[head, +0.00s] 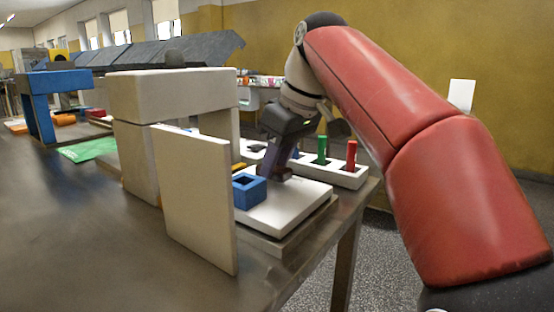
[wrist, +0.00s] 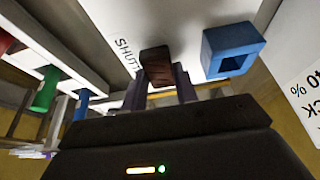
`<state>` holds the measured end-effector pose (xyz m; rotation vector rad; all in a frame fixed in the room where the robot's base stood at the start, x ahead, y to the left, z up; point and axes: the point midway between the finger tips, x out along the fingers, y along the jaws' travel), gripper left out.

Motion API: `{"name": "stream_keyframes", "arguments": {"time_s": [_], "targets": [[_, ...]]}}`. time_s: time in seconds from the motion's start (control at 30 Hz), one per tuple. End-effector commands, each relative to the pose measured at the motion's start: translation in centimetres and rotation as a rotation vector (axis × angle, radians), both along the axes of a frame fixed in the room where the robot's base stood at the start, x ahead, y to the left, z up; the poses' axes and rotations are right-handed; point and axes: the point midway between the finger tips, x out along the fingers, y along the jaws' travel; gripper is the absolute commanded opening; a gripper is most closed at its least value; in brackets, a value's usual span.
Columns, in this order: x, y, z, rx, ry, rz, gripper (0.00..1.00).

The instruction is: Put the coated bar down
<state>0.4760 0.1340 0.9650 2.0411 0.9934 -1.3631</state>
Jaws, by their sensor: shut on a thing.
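In the wrist view a dark brown coated bar (wrist: 157,66) sits between the fingertips of my gripper (wrist: 160,90), which is shut on it. The bar is over or on a white board that carries partly hidden black lettering. I cannot tell whether the bar touches the board. In the head view my gripper (head: 280,170) points down at the white board (head: 285,215), to the right of a cream arch. The bar itself cannot be made out in the head view.
A hollow blue block (head: 250,190) stands on the board close by my gripper; it also shows in the wrist view (wrist: 233,48). A white rack (head: 345,177) with green and red pegs lies behind. A cream upright panel (head: 195,195) and arch (head: 170,92) stand at left.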

Motion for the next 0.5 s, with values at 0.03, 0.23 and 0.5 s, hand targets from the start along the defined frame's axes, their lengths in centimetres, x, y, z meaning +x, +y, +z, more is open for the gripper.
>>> {"name": "stream_keyframes", "arguments": {"time_s": [0.03,0.23,0.5], "targets": [[0.0,0.0,-0.11,0.0,0.0,0.0,0.16],[0.0,0.0,-0.52,0.0,0.0,0.0,0.16],[-0.01,0.01,-1.05,0.001,-0.001,0.0,0.16]]}}
